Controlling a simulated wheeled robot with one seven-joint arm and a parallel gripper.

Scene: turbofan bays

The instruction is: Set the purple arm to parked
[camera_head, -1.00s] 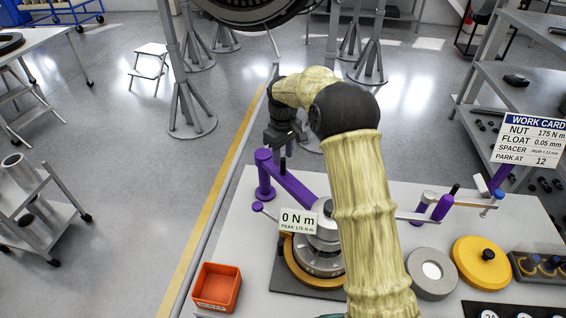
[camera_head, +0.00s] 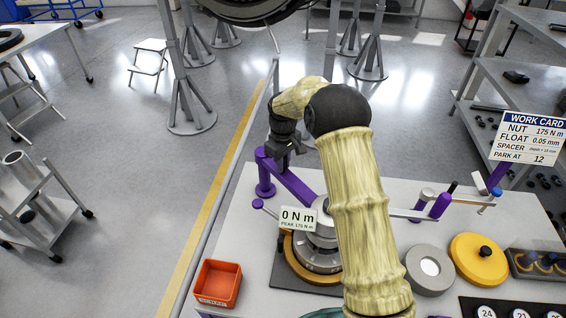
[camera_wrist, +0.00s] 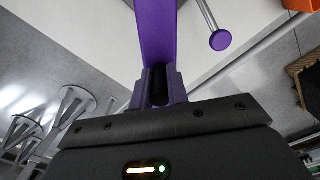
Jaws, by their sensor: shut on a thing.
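The purple arm (camera_head: 290,183) extends from a purple post at the upper left of the white bench towards the round grey fixture (camera_head: 318,255). My gripper (camera_head: 282,160) reaches down onto the purple arm near its far end, by the post. In the wrist view, my gripper (camera_wrist: 158,88) is shut around a dark upright peg (camera_wrist: 158,85) on the purple arm (camera_wrist: 157,35). A readout (camera_head: 298,219) shows 0 N m, peak 175 N m. The work card (camera_head: 530,138) reads park at 12.
An orange bin (camera_head: 218,283) stands at the bench's front left. A grey ring (camera_head: 430,270), a yellow disc (camera_head: 478,258) and a second purple-handled tool (camera_head: 441,205) lie to the right. A small purple-knobbed rod (camera_head: 258,204) sticks out beside the fixture.

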